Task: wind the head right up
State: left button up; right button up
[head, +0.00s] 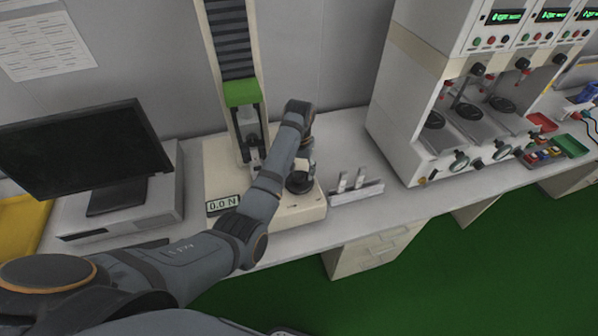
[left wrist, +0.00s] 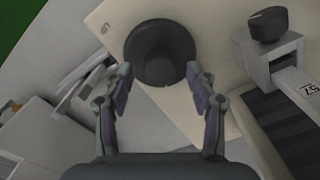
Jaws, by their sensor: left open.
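The test stand has a tall column with dark bellows and a green head (head: 241,92) partway up it. Its cream base (head: 225,180) carries a display reading 0.0 N. A round black knob (head: 299,183) sits on the right part of the base. The knob also shows in the left wrist view (left wrist: 161,50). My left gripper (head: 308,166) is above the knob, pointing down at it. In the left wrist view the left gripper (left wrist: 160,78) is open, its fingers apart on either side of the knob's near edge. Whether they touch it is unclear. My right gripper is not in view.
A monitor (head: 85,150) stands left of the stand. A metal holder with upright pieces (head: 355,188) lies just right of the base. A large cream machine with several stations (head: 440,90) stands farther right. In the left wrist view a smaller dark knob (left wrist: 268,24) tops a grey block.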

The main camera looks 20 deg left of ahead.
pick_arm(q)
jog(key=shift+f, duration=0.3)
jog(key=c, duration=1.2)
jog(key=shift+o, duration=0.2)
jog(key=shift+r+m+p, duration=0.25)
jog(key=shift+m+p, duration=0.35)
jog(key=shift+p, duration=0.45)
jog(key=m+p, duration=0.4)
jog(key=shift+p, duration=0.35)
jog(key=m+p, duration=0.3)
jog(key=m, duration=0.1)
jog(key=shift+m, duration=0.4)
jog(key=shift+f+m+p, duration=0.2)
jog(key=shift+m+p, duration=0.7)
jog(key=shift+m, duration=1.1)
